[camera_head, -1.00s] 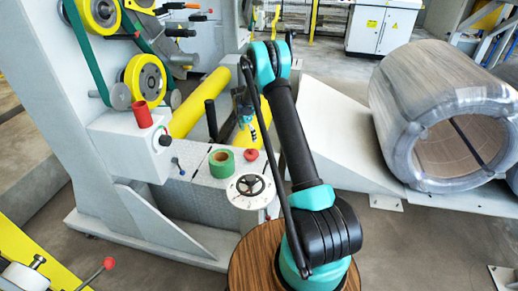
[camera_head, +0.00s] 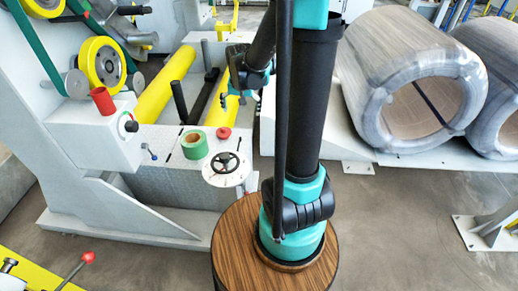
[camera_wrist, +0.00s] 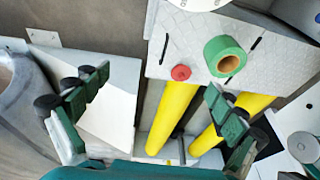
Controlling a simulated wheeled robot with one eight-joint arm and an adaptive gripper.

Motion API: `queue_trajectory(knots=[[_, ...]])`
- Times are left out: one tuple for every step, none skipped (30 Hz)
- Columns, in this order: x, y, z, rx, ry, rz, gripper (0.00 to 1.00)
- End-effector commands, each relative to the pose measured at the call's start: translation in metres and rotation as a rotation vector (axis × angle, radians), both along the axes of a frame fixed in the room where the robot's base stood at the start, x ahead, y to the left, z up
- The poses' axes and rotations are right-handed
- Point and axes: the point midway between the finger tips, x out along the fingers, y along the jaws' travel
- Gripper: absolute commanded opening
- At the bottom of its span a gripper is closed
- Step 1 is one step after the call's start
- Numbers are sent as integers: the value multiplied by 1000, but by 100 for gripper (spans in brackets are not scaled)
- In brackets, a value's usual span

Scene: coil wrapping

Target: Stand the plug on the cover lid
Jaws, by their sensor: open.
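A small red plug (camera_head: 223,132) lies on the grey tread-plate deck, beside a green tape roll (camera_head: 194,144). A white round disc with a black handwheel, perhaps the cover lid (camera_head: 226,169), is at the deck's front right corner. My gripper (camera_head: 241,98) is above and beyond the plug in the head view, partly lost against my arm. In the wrist view the plug (camera_wrist: 181,72) and tape roll (camera_wrist: 224,56) lie between and beyond the fingers. My gripper (camera_wrist: 155,88) is open and empty there. The white disc (camera_wrist: 198,3) is cut by the top edge.
Yellow rollers (camera_head: 168,85) run behind the deck. Large wrapped coils (camera_head: 408,85) rest on a grey ramp at the right. The deck around the plug is mostly clear.

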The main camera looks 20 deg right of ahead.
Motion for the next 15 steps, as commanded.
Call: queue_trajectory(knots=[[-23, -2, 2, -6, -9, 34, 96], [-34, -4, 2, -10, -14, 57, 96], [-50, -5, 2, -15, -23, 88, 96], [-62, -6, 2, -20, -29, 112, 96], [-73, -7, 1, -25, -36, 134, 96], [-89, -8, -1, -31, -43, 165, 96], [-101, -8, -3, -36, -49, 189, 96], [-112, -8, -5, -41, -56, 211, 96], [-126, -9, -8, -48, -64, 240, 96], [-136, -9, -10, -52, -70, 260, 96], [-145, -10, -13, -57, -74, 278, 96], [-155, -10, -16, -64, -81, 302, 96], [-163, -10, -18, -69, -86, 317, 96], [-169, -10, -21, -72, -90, 331, 96], [-176, -11, -23, -77, -94, 347, 96]])
